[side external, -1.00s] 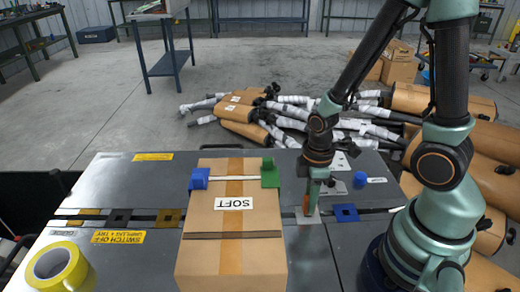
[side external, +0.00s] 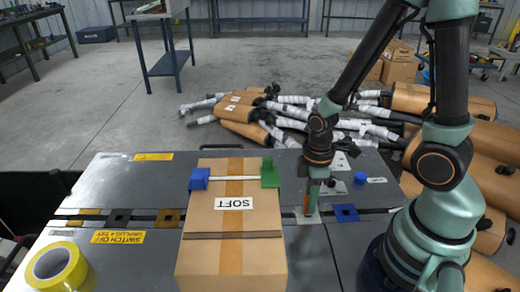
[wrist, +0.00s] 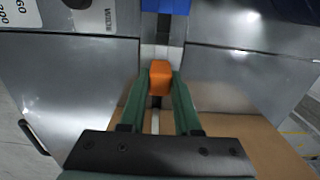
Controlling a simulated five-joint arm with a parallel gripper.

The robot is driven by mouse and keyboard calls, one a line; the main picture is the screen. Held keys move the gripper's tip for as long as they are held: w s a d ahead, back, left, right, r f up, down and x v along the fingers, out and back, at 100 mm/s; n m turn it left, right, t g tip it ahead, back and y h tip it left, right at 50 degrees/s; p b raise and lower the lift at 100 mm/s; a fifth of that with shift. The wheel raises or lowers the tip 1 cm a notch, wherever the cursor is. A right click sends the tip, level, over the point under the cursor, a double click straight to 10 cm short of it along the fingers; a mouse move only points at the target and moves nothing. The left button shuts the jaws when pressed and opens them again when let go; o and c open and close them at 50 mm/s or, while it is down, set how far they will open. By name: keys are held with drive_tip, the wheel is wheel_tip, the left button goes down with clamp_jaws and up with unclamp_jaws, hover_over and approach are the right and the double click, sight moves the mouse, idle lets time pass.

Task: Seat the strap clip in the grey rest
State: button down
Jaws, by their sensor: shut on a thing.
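The orange strap clip (side external: 306,203) is between the fingers of my gripper (side external: 312,200), just over a light grey square in the dark strip. I take this square to be the grey rest (side external: 301,219). In the wrist view the clip (wrist: 160,78) sits between the green fingertips (wrist: 160,88), which are shut on it. A pale grey patch (wrist: 162,52) shows just past the clip. The clip's underside is hidden, so I cannot tell whether it touches the rest.
A cardboard box marked SOFT (side external: 232,250) stands left of my gripper, with a white rod (side external: 235,178) between blue and green blocks on it. A blue square (side external: 346,212) and a blue cylinder (side external: 360,179) lie to the right. Yellow tape (side external: 58,270) is front left.

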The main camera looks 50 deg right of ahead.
drive_tip(key=shift+f, duration=0.4)
drive_tip(key=c, duration=0.5)
unclamp_jaws()
drive_tip(key=shift+c, duration=0.2)
wheel_tip(320, 180, up, 12)
idle(0.3)
drive_tip(key=w+a+r+m+t, duration=0.1)
drive_tip(key=w+r+m+t, duration=0.2)
drive_tip(key=r+m, duration=0.6)
drive_tip(key=shift+w+r+t, duration=0.2)
drive_tip(key=shift+r+t, duration=0.85)
drive_tip(key=shift+t, duration=0.25)
